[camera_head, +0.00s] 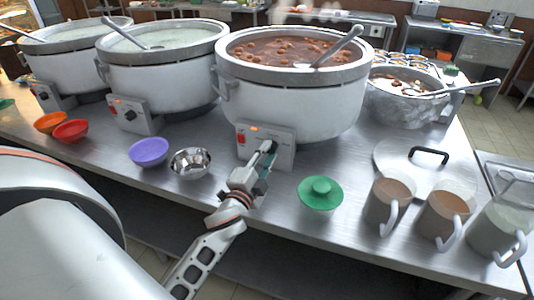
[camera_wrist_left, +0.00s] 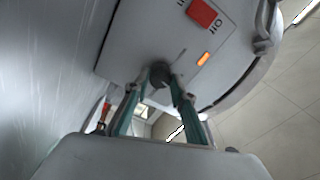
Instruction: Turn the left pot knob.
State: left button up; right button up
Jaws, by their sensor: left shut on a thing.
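My left gripper (camera_head: 267,154) reaches over the counter to the grey control box (camera_head: 284,148) on the front of the pot of brown stew (camera_head: 297,104). This pot is the rightmost of the three big white pots. In the left wrist view the two green fingers are closed on the sides of a round dark knob (camera_wrist_left: 160,69). A red switch (camera_wrist_left: 203,13) and a lit orange lamp (camera_wrist_left: 203,58) are on the same panel. In the head view the fingers hide the knob. My right gripper is not in view.
Two more white pots, the middle one (camera_head: 165,75) and the far left one (camera_head: 62,58), have similar control boxes. Several mugs stand at right.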

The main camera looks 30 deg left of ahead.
pick_arm(q)
jog(key=shift+n+p, duration=0.3)
jog(key=shift+n, duration=1.2)
jog(key=o, duration=1.1)
jog(key=v, duration=1.2)
jog(key=shift+d, duration=0.1)
